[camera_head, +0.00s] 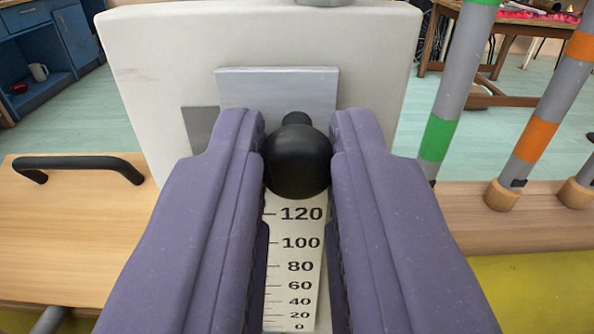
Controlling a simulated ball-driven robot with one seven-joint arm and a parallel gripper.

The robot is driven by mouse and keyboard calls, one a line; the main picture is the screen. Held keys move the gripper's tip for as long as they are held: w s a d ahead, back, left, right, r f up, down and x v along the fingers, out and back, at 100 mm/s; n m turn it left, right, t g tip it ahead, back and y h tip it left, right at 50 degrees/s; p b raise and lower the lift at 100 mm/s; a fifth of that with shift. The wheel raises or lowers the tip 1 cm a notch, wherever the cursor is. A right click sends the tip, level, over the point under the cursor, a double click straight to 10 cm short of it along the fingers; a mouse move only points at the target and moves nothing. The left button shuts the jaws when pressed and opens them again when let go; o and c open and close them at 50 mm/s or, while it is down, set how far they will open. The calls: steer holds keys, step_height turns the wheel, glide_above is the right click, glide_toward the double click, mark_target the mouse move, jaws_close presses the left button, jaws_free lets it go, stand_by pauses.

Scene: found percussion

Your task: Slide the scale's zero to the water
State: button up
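A white scale (292,258) with black numbers stands in the middle, 120 at the top and 0 at the bottom. A round black knob (296,163) sits above the 120 mark. My gripper (298,130) has purple fingers on both sides of the knob. No gap shows between the knob and either finger, so the gripper looks shut on it. The fingers hide the scale's side edges. I cannot make out the water in this view.
A pale upright panel (150,60) with a grey plate (270,80) stands behind the knob. A black handle (80,163) lies on the wooden top (60,240) at left. Grey posts with a green band (437,137) and orange bands (536,140) stand at right.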

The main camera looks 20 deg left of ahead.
steer(key=o, duration=0.4)
steer(key=p+v, duration=0.1)
steer(key=v, duration=0.6)
steer(key=shift+s+d, duration=0.15)
steer(key=shift+s, duration=0.25)
steer(key=shift+s, duration=0.1)
